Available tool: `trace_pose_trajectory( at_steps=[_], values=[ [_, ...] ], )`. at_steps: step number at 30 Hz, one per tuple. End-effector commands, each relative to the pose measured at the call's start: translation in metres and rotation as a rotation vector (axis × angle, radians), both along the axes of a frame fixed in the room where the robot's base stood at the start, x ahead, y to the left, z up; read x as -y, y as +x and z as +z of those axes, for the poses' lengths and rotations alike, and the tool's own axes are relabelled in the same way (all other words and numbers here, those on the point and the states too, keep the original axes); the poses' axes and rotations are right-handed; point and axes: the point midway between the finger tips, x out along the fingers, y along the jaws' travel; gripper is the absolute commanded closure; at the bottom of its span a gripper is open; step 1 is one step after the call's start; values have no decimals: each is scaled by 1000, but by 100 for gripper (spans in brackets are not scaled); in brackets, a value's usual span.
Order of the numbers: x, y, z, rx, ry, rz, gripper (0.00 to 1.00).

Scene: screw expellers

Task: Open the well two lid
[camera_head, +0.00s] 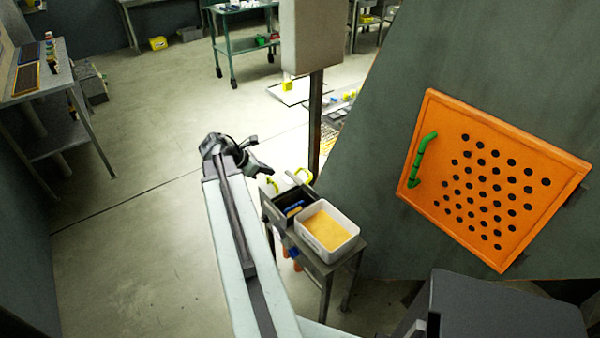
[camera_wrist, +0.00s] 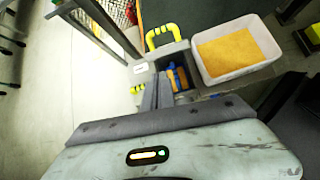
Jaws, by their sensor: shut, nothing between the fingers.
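In the wrist view one yellow handle (camera_wrist: 161,33) stands upright on a grey cover beyond an open compartment (camera_wrist: 176,75) with blue and orange things inside. No readable number shows which lid is well two. My gripper (camera_head: 266,171) is beside and above the box's far left side. In the wrist view my gripper (camera_wrist: 156,84) is shut and empty, its fingers near the open compartment and short of the upright handle. My wrist hides the box's near part.
A white tub of yellow grain (camera_head: 328,229) stands close beside the box. An orange perforated panel (camera_head: 490,180) with a green handle is on the machine at right. A grey post (camera_head: 316,120) rises behind the box. Open floor (camera_head: 130,230) lies to the left.

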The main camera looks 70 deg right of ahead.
Motion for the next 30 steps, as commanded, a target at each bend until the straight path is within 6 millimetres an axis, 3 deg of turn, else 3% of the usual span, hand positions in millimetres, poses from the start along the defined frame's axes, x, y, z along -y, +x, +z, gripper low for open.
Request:
trace_pose_trajectory(
  at_steps=[1,4,10,21,30],
  values=[
    [15,-19,3,-45,1,11,100],
    [29,-39,8,-104,3,35,100],
    [33,-44,3,-116,6,41,100],
    [73,-69,-48,-113,6,39,100],
    [90,-81,-62,-113,6,40,100]
  ],
)
